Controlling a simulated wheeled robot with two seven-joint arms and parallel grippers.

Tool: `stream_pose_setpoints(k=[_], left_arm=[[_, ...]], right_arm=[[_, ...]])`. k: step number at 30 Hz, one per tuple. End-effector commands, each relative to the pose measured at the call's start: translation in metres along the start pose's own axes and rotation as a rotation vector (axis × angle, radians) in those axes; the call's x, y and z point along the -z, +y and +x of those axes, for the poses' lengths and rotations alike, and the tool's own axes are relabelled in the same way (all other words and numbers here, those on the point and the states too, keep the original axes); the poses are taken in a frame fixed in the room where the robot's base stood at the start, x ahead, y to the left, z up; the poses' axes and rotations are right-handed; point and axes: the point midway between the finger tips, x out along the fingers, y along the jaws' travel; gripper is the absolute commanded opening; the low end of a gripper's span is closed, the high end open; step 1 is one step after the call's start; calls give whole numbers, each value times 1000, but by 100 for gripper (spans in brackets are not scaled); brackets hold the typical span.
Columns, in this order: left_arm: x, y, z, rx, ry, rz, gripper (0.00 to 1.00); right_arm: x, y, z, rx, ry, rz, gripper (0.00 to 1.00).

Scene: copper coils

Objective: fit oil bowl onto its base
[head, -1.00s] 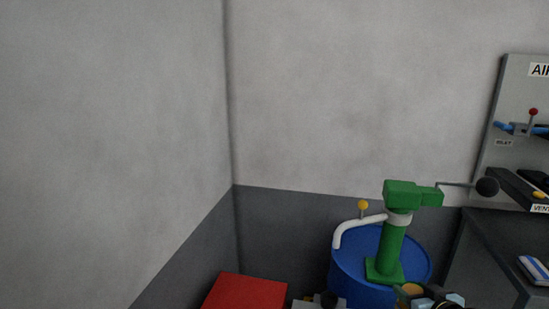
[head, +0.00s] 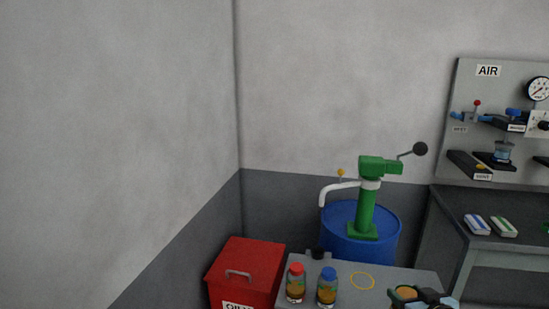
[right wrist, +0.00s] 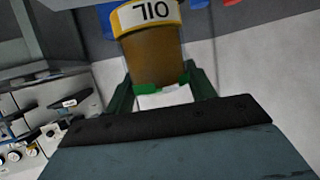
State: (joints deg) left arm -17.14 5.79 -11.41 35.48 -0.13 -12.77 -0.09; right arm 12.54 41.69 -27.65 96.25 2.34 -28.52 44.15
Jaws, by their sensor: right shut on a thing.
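The oil bowl (right wrist: 150,50) is an amber-brown cup with a yellow-rimmed band lettered OIL, upside down in the right wrist view. My right gripper (right wrist: 160,92) is shut on it, with green fingers at its sides. In the head view my right gripper (head: 420,296) is low at the right, with the amber bowl (head: 404,292) showing at its tip, above or beside the grey table. Which part is the bowl's base is unclear; the AIR panel (head: 488,105) at the right carries dark blocks, one with a blue knob (head: 514,112). My left gripper is out of view.
A grey table (head: 340,295) holds a red-capped jar (head: 296,284), a blue-capped jar (head: 327,287) and a yellow ring (head: 362,274). A blue drum (head: 340,225) with a green pump (head: 366,210) stands behind. A red bin (head: 245,270) is at the left. A bench (head: 490,243) is at the right.

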Motion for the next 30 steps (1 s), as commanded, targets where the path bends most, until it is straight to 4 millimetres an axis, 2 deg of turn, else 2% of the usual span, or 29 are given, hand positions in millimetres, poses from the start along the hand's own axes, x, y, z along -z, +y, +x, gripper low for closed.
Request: stream_pose_setpoints(k=[8, 15, 24, 30], left_arm=[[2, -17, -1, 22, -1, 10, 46], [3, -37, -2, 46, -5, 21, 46], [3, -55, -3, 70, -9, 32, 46], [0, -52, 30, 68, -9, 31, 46]], right_arm=[[9, -61, -33, 8, -8, -19, 5], [28, -110, -89, -22, -1, -9, 5], [49, -131, -151, -83, 11, 47, 5], [17, -130, -134, -83, 9, 41, 5]])
